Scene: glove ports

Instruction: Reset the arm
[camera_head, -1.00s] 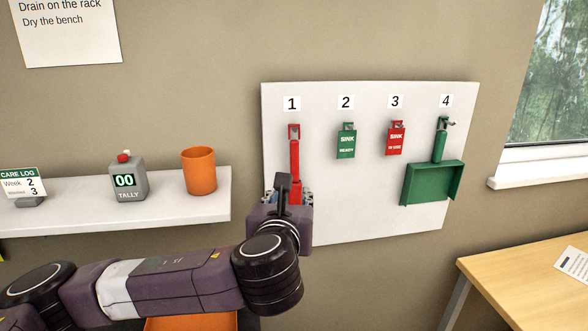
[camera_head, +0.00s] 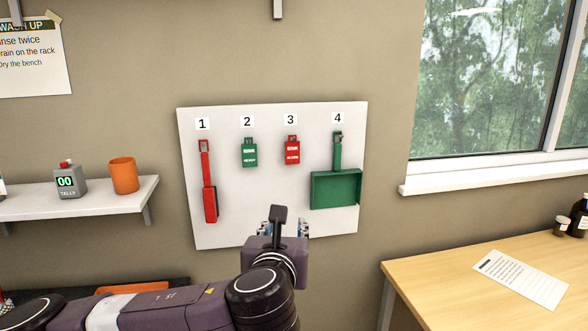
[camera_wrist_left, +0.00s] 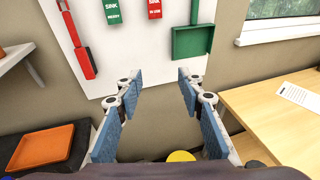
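My left gripper (camera_head: 284,229) is in front of the lower edge of the white peg board, and its arm comes in from the lower left. In the left wrist view the left gripper (camera_wrist_left: 158,82) is open, with its two blue-padded fingers wide apart and nothing between them. A red brush (camera_head: 209,180) hangs under number 1 on the board, apart from the gripper. A green dustpan (camera_head: 336,188) hangs under number 4. My right gripper is not in view.
The white board (camera_head: 270,220) also holds a green tag (camera_head: 249,153) and a red tag (camera_head: 292,150). A shelf (camera_head: 100,201) at left bears an orange cup (camera_head: 124,175) and a tally counter (camera_head: 68,181). A wooden table (camera_head: 430,275) stands at right. An orange tray (camera_wrist_left: 42,146) lies low at left.

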